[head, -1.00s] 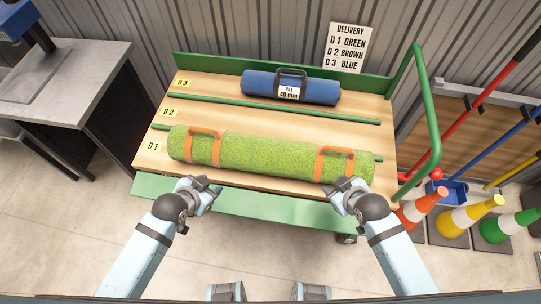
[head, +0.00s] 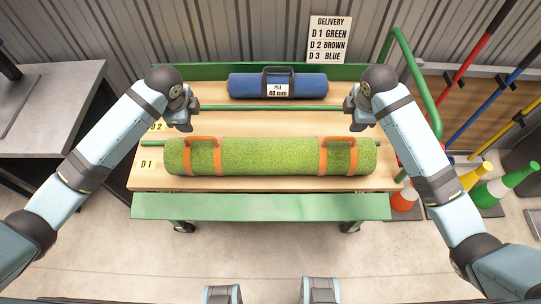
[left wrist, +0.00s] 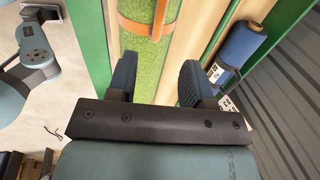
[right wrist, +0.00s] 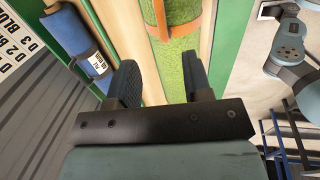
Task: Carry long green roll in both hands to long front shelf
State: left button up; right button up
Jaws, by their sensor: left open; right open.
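The long green roll (head: 262,157) lies across the front lane of a wooden cart deck, beside the D1 label. It has two orange straps with handles, a left handle (head: 203,141) and a right handle (head: 338,141). My left gripper (head: 188,124) is open and empty above the deck, near the roll's left end. My right gripper (head: 356,124) is open and empty above the deck, near its right end. The left wrist view shows the green roll (left wrist: 146,62) beyond the open fingers. The right wrist view shows it (right wrist: 178,62) too. No long front shelf can be identified for certain.
A blue roll (head: 245,87) with a tag lies at the back of the deck. A green rail (head: 262,107) separates the lanes. A green ledge (head: 260,206) runs along the cart's front. Cones (head: 500,186) stand at right. A grey-topped bench (head: 60,110) stands at left.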

aim_at(198, 137)
pick_arm(q)
jog(key=w+f, duration=0.1)
jog(key=f, duration=0.8)
jog(key=w+f, duration=0.1)
jog(key=f, duration=0.3)
jog(key=shift+w+f, duration=0.3)
jog(key=shift+w, duration=0.05)
pick_arm(e)
jog(key=w+f, duration=0.1)
jog(key=f, duration=0.8)
jog(key=w+f, duration=0.1)
jog(key=f, duration=0.3)
jog(key=shift+w+f, duration=0.3)
jog(key=shift+w, duration=0.05)
pick_arm(q)
jog(key=shift+c, duration=0.2)
pick_arm(e)
jog(key=shift+c, duration=0.3)
pick_arm(q)
grip_shut()
pick_arm(e)
grip_shut()
pick_arm(q)
jog(key=shift+r, duration=0.1)
pick_arm(e)
jog(key=shift+r, duration=0.1)
